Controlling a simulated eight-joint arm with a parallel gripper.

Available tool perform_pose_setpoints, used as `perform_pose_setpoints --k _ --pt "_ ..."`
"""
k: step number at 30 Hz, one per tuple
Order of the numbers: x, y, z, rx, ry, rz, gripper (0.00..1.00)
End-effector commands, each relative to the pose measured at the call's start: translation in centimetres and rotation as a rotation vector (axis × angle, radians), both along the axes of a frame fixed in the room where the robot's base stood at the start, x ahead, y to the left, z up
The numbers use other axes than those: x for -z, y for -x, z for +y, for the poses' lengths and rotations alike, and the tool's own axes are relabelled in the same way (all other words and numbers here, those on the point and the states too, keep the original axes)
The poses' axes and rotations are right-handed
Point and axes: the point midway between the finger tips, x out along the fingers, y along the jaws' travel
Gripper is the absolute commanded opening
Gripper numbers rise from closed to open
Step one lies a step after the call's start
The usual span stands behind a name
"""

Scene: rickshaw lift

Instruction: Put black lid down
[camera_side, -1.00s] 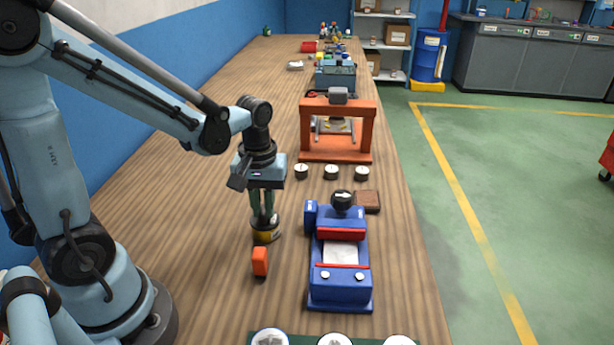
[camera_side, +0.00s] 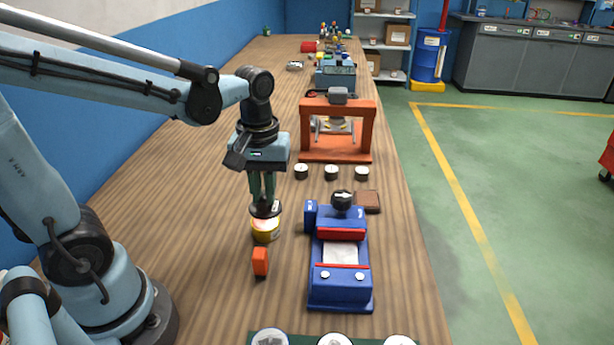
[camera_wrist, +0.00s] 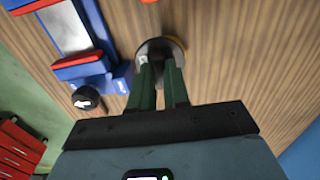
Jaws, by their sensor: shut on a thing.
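My gripper (camera_side: 263,198) is shut on the black lid (camera_side: 264,210) and holds it just above a yellow tin (camera_side: 266,233). A pale strip of the tin's top shows under the lid in the side view. In the wrist view the lid (camera_wrist: 158,46) is a dark round disc at the tips of my gripper's (camera_wrist: 160,72) green fingers. The lid covers most of the tin there. The tin stands upright on the wooden bench (camera_side: 200,260).
An orange block (camera_side: 260,262) stands in front of the tin. A blue machine (camera_side: 341,285) with a black knob (camera_side: 342,198) is to the right. Several small round tins, a brown pad (camera_side: 368,201) and an orange frame (camera_side: 366,135) lie farther back. Bare bench is left of the tin.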

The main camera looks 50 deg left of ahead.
Motion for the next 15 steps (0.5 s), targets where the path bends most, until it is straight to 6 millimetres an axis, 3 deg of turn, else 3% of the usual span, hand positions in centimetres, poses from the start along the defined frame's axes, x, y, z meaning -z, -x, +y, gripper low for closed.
perform_pose_setpoints --k 6,15 --pt "-2.9 1.9 -4.5 0.008 0.000 0.000 0.00" --pt "-5.0 3.2 -7.7 0.002 0.000 0.000 0.00"
